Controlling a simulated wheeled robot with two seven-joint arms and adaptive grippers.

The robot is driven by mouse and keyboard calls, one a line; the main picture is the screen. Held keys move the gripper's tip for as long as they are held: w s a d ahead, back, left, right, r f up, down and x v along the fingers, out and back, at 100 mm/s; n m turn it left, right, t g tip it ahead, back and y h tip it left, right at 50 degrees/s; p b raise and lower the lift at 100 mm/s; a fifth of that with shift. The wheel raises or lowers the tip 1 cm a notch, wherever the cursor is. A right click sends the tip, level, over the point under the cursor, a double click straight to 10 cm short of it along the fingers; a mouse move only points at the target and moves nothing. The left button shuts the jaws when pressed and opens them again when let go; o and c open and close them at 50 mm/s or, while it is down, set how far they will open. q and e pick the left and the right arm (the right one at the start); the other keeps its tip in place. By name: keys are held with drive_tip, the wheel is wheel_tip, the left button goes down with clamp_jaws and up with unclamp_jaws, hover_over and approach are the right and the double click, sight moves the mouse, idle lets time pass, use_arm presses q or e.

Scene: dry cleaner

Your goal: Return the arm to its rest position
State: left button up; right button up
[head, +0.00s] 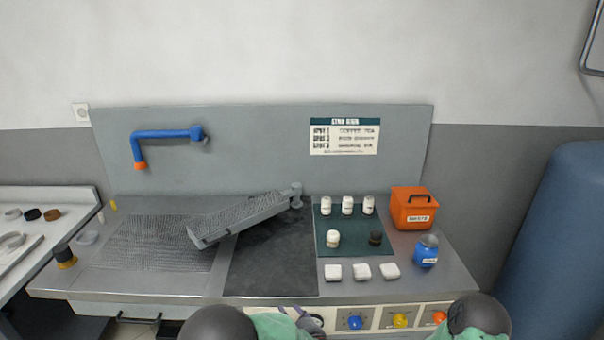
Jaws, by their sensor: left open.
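My left arm shows at the bottom edge, low in front of the worktable (150,283). My left gripper (308,319) is at its end, partly cut off by the frame, open, with nothing seen in it. It is near the table's front edge, left of the blue knob (355,322). My right arm shows only as a dark and green link at the bottom right; its gripper is out of view.
A tilted grey ribbed board (240,217) stands over the table. A green mat (347,215) holds several small jars. White pads (362,271), an orange box (412,209) and a blue jar (426,252) are at right. The dark mat (270,265) is clear in front.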

use_arm(q)
drive_tip(key=s+a+f+m+g+h, duration=0.3)
drive_tip(key=s+f+m, duration=0.2)
drive_tip(key=f, duration=0.5)
drive_tip(key=s+a+f+m+g+h, duration=0.35)
drive_tip(key=f+m, duration=0.25)
drive_tip(key=f, duration=0.4)
drive_tip(key=s+f+m+g+h, duration=0.2)
drive_tip(key=s+m, duration=0.1)
drive_tip(key=s, duration=0.7)
drive_tip(key=s+f+m+g+h, duration=0.2)
drive_tip(key=s+f+g, duration=0.1)
drive_tip(key=s, duration=0.7)
drive_tip(key=shift+a+f+m, duration=0.15)
drive_tip(key=shift+f+m, duration=0.2)
drive_tip(key=shift+m, duration=0.05)
drive_tip(key=shift+w+g, duration=0.1)
drive_tip(key=shift+g, duration=0.15)
